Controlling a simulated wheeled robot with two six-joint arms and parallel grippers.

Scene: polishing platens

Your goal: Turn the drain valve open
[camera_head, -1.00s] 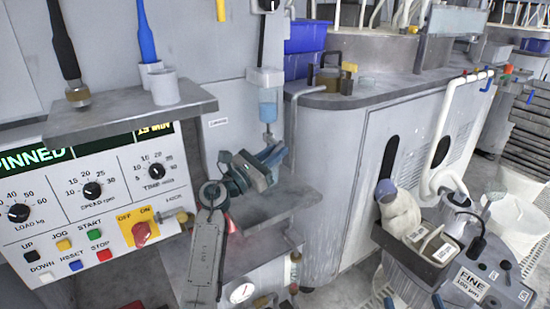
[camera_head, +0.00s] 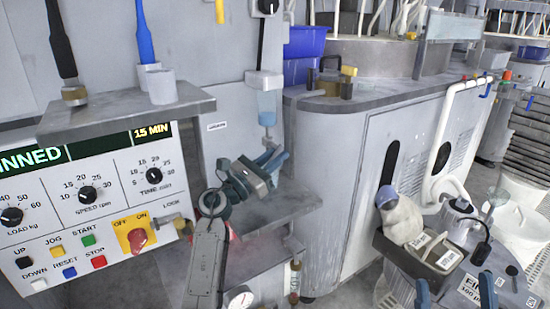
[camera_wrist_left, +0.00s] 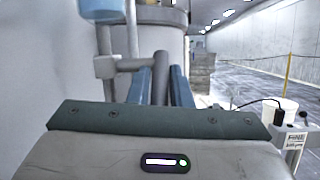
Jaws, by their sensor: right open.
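My left gripper (camera_head: 276,160) is at the wall beside the control panel, just below a blue-filled clear container (camera_head: 267,106). In the left wrist view its two blue fingers (camera_wrist_left: 160,85) stand either side of a dark grey bar (camera_wrist_left: 160,65). I cannot tell if they touch it. A light pipe with a cross fitting (camera_wrist_left: 107,67) is left of the bar, under the blue container (camera_wrist_left: 102,10). No part is clearly marked as the drain valve. My right gripper (camera_head: 455,292) shows as two separated blue fingertips at the bottom right, empty.
A grey ledge (camera_head: 295,207) lies below my left gripper. The control panel (camera_head: 110,215), with a red switch (camera_head: 137,240), is at left under a shelf (camera_head: 125,115). A grey tray (camera_head: 420,262) holding a bottle stands near my right gripper. A rounded cabinet (camera_head: 340,200) fills the middle.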

